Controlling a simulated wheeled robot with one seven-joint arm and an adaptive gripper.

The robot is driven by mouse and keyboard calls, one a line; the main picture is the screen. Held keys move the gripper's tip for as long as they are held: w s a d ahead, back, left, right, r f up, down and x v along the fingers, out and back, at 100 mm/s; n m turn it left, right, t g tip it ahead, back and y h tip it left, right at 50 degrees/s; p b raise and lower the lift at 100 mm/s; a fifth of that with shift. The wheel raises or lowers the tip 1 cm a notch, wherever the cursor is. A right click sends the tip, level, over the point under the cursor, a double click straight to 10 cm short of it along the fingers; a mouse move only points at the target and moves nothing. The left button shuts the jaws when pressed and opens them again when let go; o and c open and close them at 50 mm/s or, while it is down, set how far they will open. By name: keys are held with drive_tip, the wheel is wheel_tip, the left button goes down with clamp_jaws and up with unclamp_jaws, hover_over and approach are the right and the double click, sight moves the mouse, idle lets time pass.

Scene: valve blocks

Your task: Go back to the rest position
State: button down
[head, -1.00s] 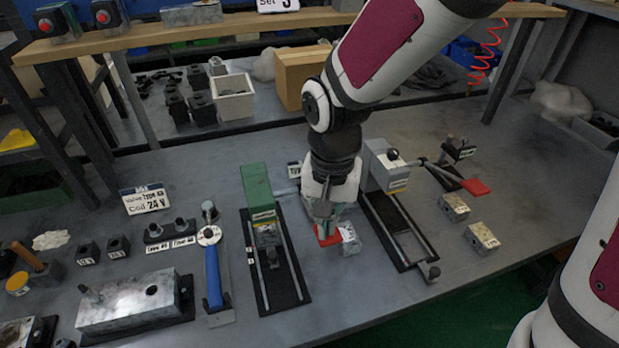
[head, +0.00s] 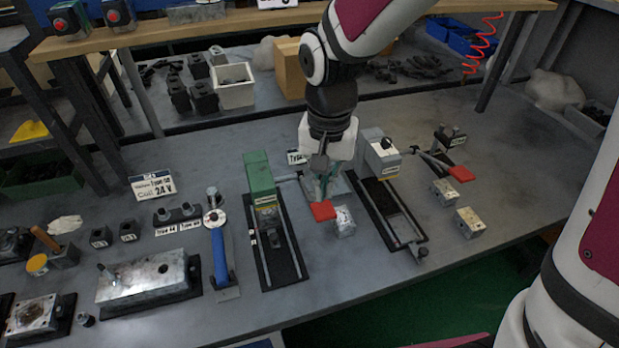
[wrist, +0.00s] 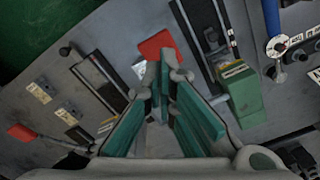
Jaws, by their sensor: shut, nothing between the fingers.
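My gripper (head: 325,192) hangs over the bench between the green-topped fixture and the grey-topped fixture. It holds nothing, and its green-padded fingers come together in the wrist view (wrist: 165,75). Just below it, a red handle (head: 322,210) sits beside a small metal valve block (head: 344,221) on the bench. In the wrist view the red handle (wrist: 158,45) lies just past the fingertips, and the block is partly hidden by a finger. The fingers appear apart from both.
The green-topped fixture (head: 258,175) stands left of my gripper, the grey-topped fixture (head: 381,155) right. Two loose valve blocks (head: 444,192) (head: 469,222) lie farther right. A blue-handled tool (head: 219,255) and metal box (head: 148,280) lie left. A shelf (head: 230,30) crosses behind.

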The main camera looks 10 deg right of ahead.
drive_tip(key=s+d+r+n+t, duration=0.2)
drive_tip(key=s+d+r, duration=0.3)
drive_tip(key=r, duration=0.3)
drive_tip(key=s+d+r+n+t, duration=0.1)
drive_tip(key=s+d+r+t, duration=0.2)
drive_tip(key=s+d+r, duration=0.3)
wheel_tip(320, 180, up, 2)
drive_tip(key=shift+s+d+r+n+t, duration=0.1)
drive_tip(key=shift+s+d+n+t, duration=0.25)
drive_tip(key=shift+s, duration=0.8)
drive_tip(key=shift+a, duration=0.15)
